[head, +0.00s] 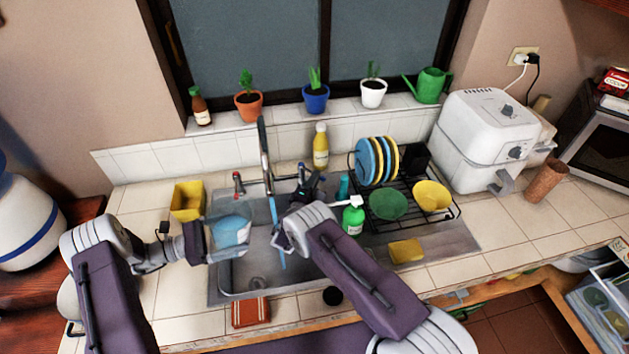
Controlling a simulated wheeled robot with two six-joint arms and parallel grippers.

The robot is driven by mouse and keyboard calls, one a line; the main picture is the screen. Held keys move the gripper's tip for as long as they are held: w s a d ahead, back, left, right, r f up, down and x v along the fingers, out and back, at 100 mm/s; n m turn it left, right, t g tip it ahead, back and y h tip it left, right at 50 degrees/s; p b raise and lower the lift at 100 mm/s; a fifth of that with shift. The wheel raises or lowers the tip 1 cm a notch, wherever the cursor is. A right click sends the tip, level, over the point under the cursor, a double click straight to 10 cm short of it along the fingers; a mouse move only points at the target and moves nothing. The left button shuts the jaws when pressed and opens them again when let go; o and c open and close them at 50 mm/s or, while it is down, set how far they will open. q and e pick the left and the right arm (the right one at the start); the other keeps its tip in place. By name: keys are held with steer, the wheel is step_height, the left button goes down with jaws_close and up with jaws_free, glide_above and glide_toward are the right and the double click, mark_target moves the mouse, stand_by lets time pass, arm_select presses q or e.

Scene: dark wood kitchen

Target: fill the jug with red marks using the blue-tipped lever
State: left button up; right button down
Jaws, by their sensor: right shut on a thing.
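A clear jug (229,234) with blue-looking water in it is at the left side of the sink. Its red marks cannot be made out. My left gripper (204,241) is at the jug's left side, and its fingers are too hidden to show how they stand. My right gripper (311,184) is shut on the blue-tipped lever (301,171), right of the tall faucet (265,155). A blue stream of water (273,210) falls from the faucet, just right of the jug. The red-tipped lever (238,183) stands left of the faucet, clear of both grippers.
A yellow container (187,201) stands left of the sink. A green soap bottle (353,217) and a dish rack (373,222) with plates and bowls are on the right. A yellow sponge (406,251) lies in front of the rack. A yellow bottle (320,147) stands behind the faucet.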

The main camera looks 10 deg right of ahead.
steer(key=shift+s+f, duration=0.1)
steer(key=shift+f, duration=0.1)
steer(key=shift+s+a+m+g+h, duration=0.15)
steer(key=shift+a+m+g+h, duration=0.5)
steer(key=shift+h, duration=0.45)
steer(key=shift+d, duration=0.1)
steer(key=c, duration=1.4)
jaws_free()
steer(key=shift+o, duration=0.2)
steer(key=shift+r, duration=0.1)
